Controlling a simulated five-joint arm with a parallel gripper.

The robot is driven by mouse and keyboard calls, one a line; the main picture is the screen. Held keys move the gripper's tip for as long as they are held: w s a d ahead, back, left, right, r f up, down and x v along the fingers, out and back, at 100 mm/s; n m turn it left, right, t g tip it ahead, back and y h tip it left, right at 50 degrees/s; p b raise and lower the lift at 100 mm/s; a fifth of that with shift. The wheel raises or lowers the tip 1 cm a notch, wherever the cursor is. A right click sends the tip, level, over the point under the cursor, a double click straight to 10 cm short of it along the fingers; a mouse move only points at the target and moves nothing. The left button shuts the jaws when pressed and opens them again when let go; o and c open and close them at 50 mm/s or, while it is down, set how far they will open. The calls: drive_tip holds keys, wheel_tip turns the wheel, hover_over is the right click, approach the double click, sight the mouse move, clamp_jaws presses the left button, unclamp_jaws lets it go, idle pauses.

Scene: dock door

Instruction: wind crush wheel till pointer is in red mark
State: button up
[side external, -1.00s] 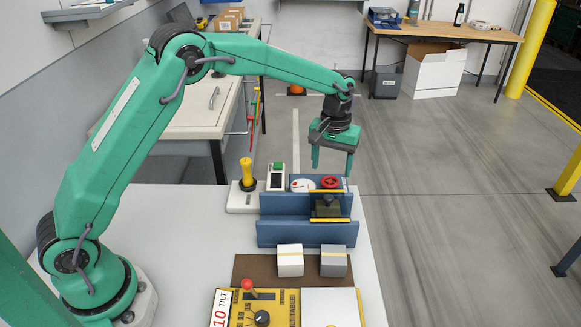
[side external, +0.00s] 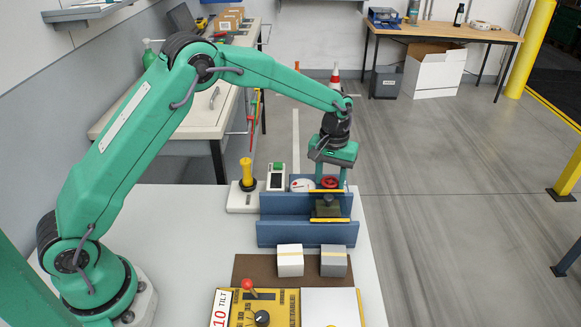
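The red crush wheel (side external: 329,183) sits at the back of the blue crush fixture (side external: 275,204). A round white dial (side external: 302,185) with a little red on it lies just left of the wheel. Its pointer and mark are too small to read. My gripper (side external: 330,182) points down over the wheel, with one finger on each side of it. The fingers look apart, with a gap to the wheel; nothing is visibly gripped. A dark block (side external: 327,208) stands between the blue walls, in front of the wheel.
A white box (side external: 290,260) and a grey box (side external: 333,260) stand in front, before a yellow tilt panel (side external: 240,312). The table's right side is narrow.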

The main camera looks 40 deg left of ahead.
sight(330, 180)
drive_tip(key=shift+m, duration=1.4)
drive_tip(key=o, duration=1)
wheel_tip(330, 180, up, 7)
drive_tip(key=shift+r, duration=0.4)
